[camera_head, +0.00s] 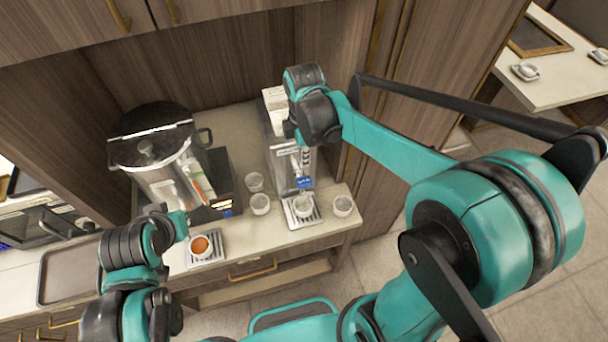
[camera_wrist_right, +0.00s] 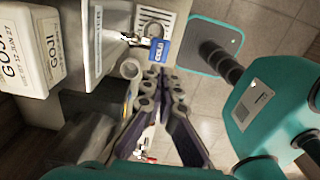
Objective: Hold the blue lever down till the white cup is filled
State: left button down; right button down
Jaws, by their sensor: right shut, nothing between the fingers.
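The blue lever (camera_head: 305,183) is a small blue tab on the front of the slim dispenser (camera_head: 279,130). In the right wrist view, the lever (camera_wrist_right: 159,51) shows with white lettering, just beyond my fingertips. The white cup (camera_head: 303,207) stands upright under the spout on a small drip tray; its fill level is too small to tell. My right gripper (camera_wrist_right: 166,80) is shut and empty, close by the lever; whether it touches cannot be told. My left arm is at the lower left, its jaw state unclear.
A large metal urn (camera_head: 150,165) stands left of the dispenser. An orange-brown filled cup (camera_head: 201,246) sits on another drip tray. A brown tray (camera_head: 68,272) lies at the left.

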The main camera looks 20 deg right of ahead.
aim_at(304, 181)
notch_tip(304, 181, down, 9)
jog(key=shift+r, duration=0.2)
dwell(0.3)
